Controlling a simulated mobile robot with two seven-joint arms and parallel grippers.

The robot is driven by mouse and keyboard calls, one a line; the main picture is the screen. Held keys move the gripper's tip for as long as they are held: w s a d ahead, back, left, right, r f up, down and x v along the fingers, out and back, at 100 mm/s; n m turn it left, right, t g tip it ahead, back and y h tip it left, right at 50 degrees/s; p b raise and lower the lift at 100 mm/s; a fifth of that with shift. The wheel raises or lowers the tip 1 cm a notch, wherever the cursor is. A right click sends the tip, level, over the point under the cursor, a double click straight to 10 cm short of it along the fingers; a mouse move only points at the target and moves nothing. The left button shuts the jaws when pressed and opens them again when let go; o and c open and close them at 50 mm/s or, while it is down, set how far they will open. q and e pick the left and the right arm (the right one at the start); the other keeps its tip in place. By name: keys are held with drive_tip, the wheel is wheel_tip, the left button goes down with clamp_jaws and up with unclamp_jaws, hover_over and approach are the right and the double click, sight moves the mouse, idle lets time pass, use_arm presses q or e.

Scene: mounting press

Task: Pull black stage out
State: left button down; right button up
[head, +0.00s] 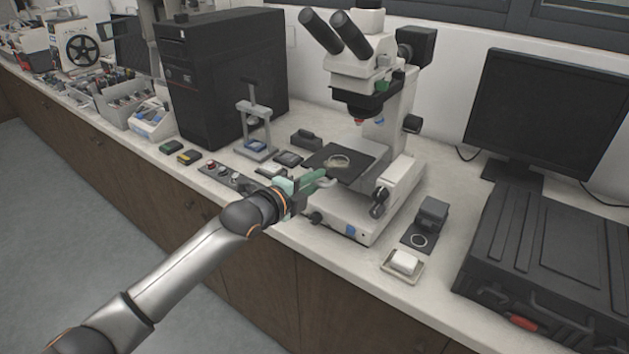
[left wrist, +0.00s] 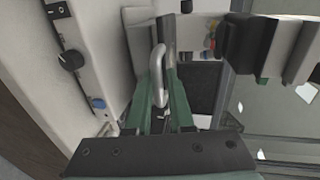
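The black stage (head: 350,157) is a flat dark plate on the microscope (head: 375,110), under its lenses, with a pale ring on top. A dark grey plate edge (left wrist: 141,45) shows in the left wrist view. A pale curved handle (left wrist: 158,78) lies at my left gripper's green fingers; its light end also shows in the head view (head: 327,183). My left gripper (head: 318,179) is at the front left edge of the stage. Its fingers (left wrist: 163,75) stand close on both sides of the handle; whether they press on it is unclear. My right gripper is out of view.
The microscope base (head: 362,225) stands just right of the gripper. A small grey press (head: 257,150), a black computer tower (head: 215,80) and small items are to the left. A white dish (head: 402,265) and a black case (head: 550,265) are to the right.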

use_arm(q)
drive_tip(key=c, duration=1)
unclamp_jaws()
drive_tip(key=shift+f, duration=0.45)
drive_tip(key=shift+o, duration=0.6)
drive_tip(key=shift+r, duration=0.2)
drive_tip(key=v, duration=1.2)
drive_tip(key=shift+s, duration=0.2)
drive_tip(key=shift+a+r, duration=0.1)
drive_tip(key=shift+a, duration=0.05)
